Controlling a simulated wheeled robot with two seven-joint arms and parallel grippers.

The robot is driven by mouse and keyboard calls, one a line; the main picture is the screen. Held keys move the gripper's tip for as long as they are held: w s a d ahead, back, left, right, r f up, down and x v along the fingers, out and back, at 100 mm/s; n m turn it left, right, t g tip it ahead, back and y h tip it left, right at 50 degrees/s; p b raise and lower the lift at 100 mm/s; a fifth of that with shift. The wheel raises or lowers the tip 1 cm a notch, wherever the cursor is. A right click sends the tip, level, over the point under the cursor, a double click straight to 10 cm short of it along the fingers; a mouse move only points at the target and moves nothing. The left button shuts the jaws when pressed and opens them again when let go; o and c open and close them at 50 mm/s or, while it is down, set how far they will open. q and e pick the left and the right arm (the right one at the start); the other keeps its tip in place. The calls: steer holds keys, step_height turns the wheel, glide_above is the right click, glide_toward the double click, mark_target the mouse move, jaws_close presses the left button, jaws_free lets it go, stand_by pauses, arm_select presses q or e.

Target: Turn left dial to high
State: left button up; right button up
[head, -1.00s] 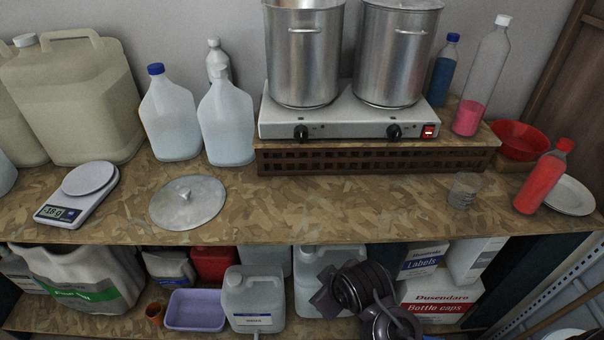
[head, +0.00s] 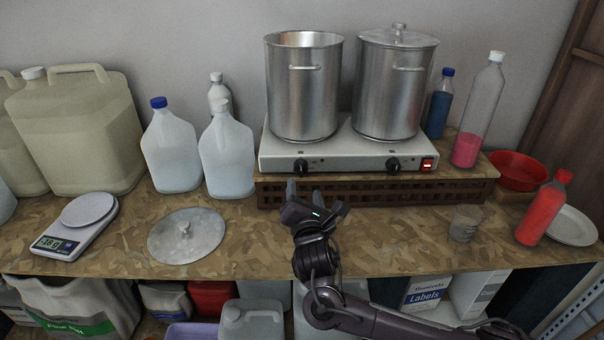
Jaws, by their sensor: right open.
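The left dial (head: 300,165) is a black knob on the front panel of the white two-burner hot plate (head: 345,161). The right dial (head: 393,165) is a matching knob, with a lit red switch (head: 427,164) beside it. My right gripper (head: 304,190) is just below and in front of the left dial, fingers pointing up toward it. It is open with nothing between its fingers. I cannot tell whether a finger touches the dial. The dial's exact setting is too small to read. My left gripper is not in view.
An open steel pot (head: 304,90) and a lidded pot (head: 394,90) stand on the hot plate. A slatted wooden riser (head: 370,192) supports it. A loose metal lid (head: 187,236), a scale (head: 76,226) and a clear cup (head: 465,223) sit on the counter. A red bottle (head: 541,212) stands right.

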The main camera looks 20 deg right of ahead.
mark_target(302, 173)
steer(key=p+x, duration=0.1)
steer(key=x, duration=0.6)
steer(key=shift+w+d+r+p, duration=0.1)
steer(key=shift+w+p, duration=0.25)
steer(key=shift+p, duration=0.05)
steer(key=c, duration=1)
